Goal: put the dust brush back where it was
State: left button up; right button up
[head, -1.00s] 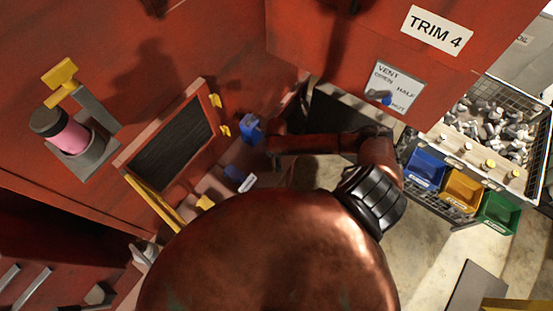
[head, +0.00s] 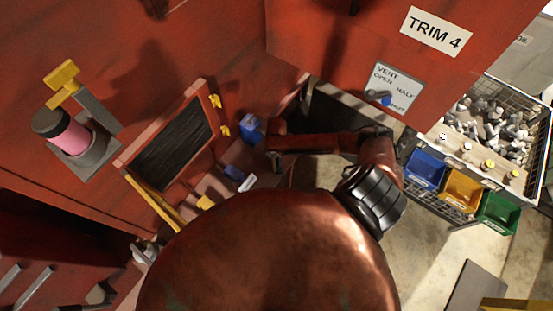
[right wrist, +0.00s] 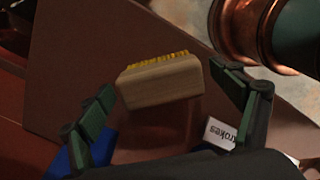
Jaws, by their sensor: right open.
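The dust brush (right wrist: 160,83), a pale wooden block with yellow bristles along its far edge, shows in the right wrist view on or above a brown-red surface. My right gripper (right wrist: 162,80) is open, with one green-padded finger on each side of the brush. Gaps show between the brush and both fingers. I cannot tell whether the brush rests on the surface. In the head view my copper arm hides much of this area, and I cannot make out the brush clearly there. My left gripper is not in view.
In the head view a black panel (head: 172,143), a blue holder (head: 251,129) and a pink cylinder (head: 70,137) stand left. Coloured bins (head: 461,188) hang right.

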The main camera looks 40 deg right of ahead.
notch_tip(320, 180, up, 6)
jog(key=p, duration=0.6)
jog(key=shift+r, duration=0.25)
notch_tip(320, 180, up, 4)
jog(key=shift+f+p, duration=0.1)
jog(key=shift+p, duration=0.85)
jog(key=shift+r, duration=0.65)
